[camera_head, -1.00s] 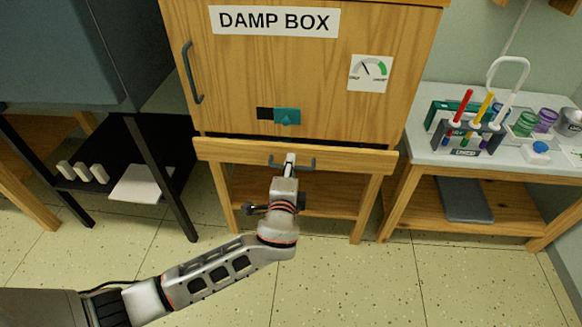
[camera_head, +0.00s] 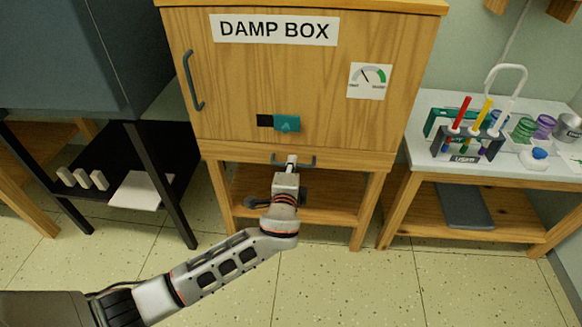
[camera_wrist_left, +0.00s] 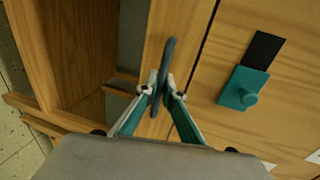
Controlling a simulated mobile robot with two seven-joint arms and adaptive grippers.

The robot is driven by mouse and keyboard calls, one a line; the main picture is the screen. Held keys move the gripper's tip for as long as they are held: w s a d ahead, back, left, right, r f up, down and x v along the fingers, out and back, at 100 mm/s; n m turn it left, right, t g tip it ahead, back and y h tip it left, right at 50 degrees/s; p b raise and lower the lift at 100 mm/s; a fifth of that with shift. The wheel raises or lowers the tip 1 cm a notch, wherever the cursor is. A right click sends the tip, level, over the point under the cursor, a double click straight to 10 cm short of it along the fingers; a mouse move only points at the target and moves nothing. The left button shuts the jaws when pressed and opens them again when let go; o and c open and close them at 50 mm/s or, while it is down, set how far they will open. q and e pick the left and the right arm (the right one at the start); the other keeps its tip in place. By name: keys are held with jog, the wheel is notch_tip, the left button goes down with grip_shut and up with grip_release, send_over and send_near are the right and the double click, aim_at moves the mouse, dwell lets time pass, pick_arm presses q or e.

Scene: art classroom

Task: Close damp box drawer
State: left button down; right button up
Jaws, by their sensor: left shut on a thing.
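The damp box (camera_head: 220,90) is a wooden cabinet with a hinged door and a "DAMP BOX" label. Its drawer (camera_head: 350,160) is the narrow wooden front below the door, and it looks nearly flush with the cabinet in the head view. My left gripper (camera_head: 291,162) is at the drawer's grey bar handle (camera_head: 310,161). In the left wrist view, its two fingers (camera_wrist_left: 161,92) are shut around the handle (camera_wrist_left: 168,60), with the drawer front (camera_wrist_left: 155,50) right behind. My right gripper is not in view.
A teal latch (camera_head: 287,123) sits on the door above the drawer. An open shelf (camera_head: 330,205) is below. A table (camera_head: 420,155) with a tool rack stands to the right, and a dark metal stand (camera_head: 165,185) to the left. The floor in front is clear.

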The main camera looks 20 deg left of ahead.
pick_arm(q)
jog(key=c, duration=2.2)
grip_release()
jog(key=shift+w+a+r, duration=0.1)
jog(key=shift+w, duration=0.1)
jog(key=shift+s, duration=0.2)
jog(key=v, duration=1.1)
jog(key=shift+s, duration=0.25)
jog(key=shift+r, duration=0.1)
